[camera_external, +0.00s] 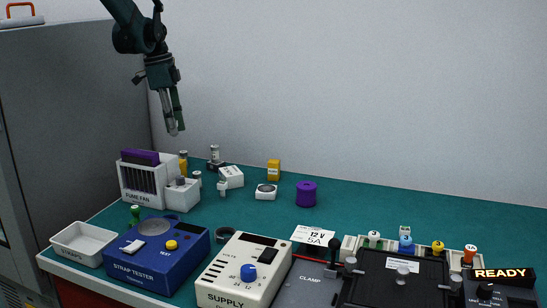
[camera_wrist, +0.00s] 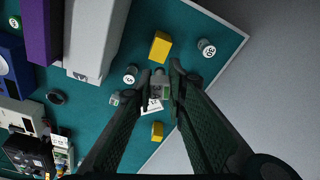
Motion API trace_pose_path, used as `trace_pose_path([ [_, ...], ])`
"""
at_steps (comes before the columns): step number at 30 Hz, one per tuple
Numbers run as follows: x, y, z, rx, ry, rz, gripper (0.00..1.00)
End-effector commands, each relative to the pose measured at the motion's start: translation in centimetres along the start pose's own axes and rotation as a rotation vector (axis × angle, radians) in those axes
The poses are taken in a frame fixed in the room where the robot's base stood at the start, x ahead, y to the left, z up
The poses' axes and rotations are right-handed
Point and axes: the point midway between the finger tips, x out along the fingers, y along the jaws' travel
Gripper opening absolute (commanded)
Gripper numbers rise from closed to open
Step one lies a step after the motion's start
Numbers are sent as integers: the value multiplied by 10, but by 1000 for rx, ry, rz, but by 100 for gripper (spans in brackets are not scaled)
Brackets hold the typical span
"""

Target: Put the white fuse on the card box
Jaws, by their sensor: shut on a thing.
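My gripper (camera_external: 174,128) is high above the back left of the bench, pointing down. In the wrist view my gripper (camera_wrist: 160,86) is shut on a small pale piece, which looks like the white fuse (camera_wrist: 159,83); the fingers partly hide it. A small white box with dark print (camera_external: 231,176), which looks like the card box, lies on the bench below and to the right of the gripper. In the wrist view a white printed surface (camera_wrist: 152,105) shows just past the fingertips, partly covered by them. The held piece is well above the bench, apart from the box.
A yellow box (camera_external: 274,169), a purple spool (camera_external: 306,194) and several small cylinders stand near the box. The strap tester (camera_external: 156,257) and supply (camera_external: 243,271) are in front. Free bench lies right of the spool.

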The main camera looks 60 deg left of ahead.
Motion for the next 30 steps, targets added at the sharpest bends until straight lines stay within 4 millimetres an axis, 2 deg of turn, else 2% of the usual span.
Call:
trace_pose_path([
  [9,40,0,6,0,0,0,3],
  [23,47,0,7,0,0,0,3],
  [30,64,0,10,0,0,0,3],
])
